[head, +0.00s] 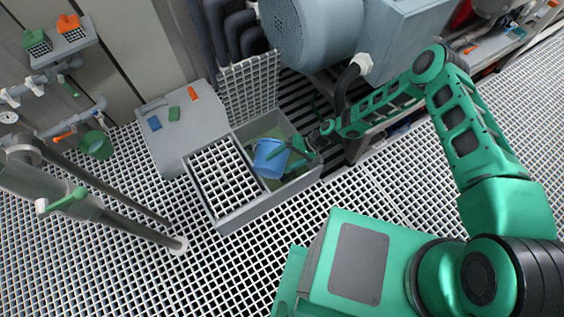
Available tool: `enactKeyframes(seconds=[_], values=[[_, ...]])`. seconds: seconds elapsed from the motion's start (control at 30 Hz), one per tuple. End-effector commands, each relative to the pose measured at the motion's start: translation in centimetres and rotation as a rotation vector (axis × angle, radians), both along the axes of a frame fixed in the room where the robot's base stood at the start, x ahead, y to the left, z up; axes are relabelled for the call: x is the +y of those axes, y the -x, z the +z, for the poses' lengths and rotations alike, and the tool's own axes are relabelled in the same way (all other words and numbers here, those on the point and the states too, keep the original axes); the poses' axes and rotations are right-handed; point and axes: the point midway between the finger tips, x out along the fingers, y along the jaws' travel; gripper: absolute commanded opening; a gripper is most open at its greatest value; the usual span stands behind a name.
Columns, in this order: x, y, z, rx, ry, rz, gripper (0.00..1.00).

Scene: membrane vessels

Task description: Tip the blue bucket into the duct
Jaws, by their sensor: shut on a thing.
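The blue bucket (268,160) is tilted over the open part of the grey duct (262,207), partly inside its walls. My gripper (293,152) is shut on the bucket at its right side, near the rim. My green arm reaches in from the right. The duct has a greenish inside at the open part, and a white grating covers its left part. I cannot see into the bucket or tell whether anything is leaving it.
A grey box (187,130) with small blue, green and orange items stands left of the duct. A grating panel (250,88) stands upright behind it. A large blue-grey motor (308,30) is close behind my arm. Grey pipes rise at left. The grated floor in front is clear.

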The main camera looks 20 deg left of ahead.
Motion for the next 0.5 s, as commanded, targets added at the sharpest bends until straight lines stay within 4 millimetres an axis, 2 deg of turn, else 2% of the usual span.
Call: enactKeyframes(seconds=[0.5], values=[[0.1, -1.6, 0.2, 0.131, 0.008, 0.001, 0.25]])
